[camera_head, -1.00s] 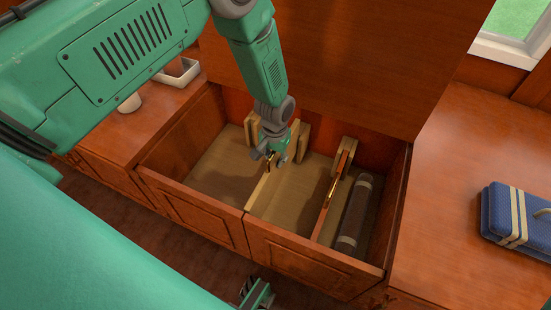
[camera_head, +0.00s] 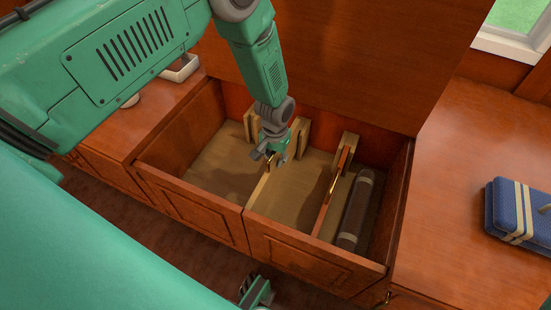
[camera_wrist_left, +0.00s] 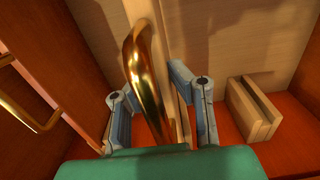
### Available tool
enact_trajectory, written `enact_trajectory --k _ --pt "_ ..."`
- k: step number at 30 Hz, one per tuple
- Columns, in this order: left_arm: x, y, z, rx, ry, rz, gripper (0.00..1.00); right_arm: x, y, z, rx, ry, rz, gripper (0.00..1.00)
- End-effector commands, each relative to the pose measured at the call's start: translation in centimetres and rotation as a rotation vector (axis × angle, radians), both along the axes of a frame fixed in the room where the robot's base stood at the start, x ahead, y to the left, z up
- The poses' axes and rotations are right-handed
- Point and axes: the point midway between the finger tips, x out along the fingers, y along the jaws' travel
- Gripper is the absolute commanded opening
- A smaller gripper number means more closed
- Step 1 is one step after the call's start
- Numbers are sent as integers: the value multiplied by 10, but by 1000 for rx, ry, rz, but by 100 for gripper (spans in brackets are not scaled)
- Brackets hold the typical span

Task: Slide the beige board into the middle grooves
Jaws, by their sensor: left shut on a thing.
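The beige board (camera_head: 262,187) stands on edge in the open bench compartment, its long edge running from the front wall toward the back. It also shows behind its brass handle (camera_wrist_left: 145,75) in the left wrist view. My left gripper (camera_head: 268,156) is shut on that handle, which lies between its fingers (camera_wrist_left: 160,105). Beige grooved blocks stand at the back wall: a left one (camera_head: 250,124), a middle one (camera_head: 302,135) and a right one (camera_head: 350,150). My gripper hides the board's back end, so I cannot tell if it is in a groove.
A reddish board (camera_head: 332,195) with a brass handle stands at the right block. A dark roll (camera_head: 356,210) lies to its right. A blue case (camera_head: 515,210) sits on the right bench top. The compartment's left floor (camera_head: 215,172) is clear.

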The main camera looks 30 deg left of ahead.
Motion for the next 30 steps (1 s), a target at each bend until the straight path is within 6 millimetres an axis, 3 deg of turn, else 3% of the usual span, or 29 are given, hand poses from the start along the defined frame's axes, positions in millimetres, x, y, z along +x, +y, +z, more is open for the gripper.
enact_trajectory --k 30 --pt "1 0 -25 0 -1 0 0 0 0 -18 0 0 0 40"
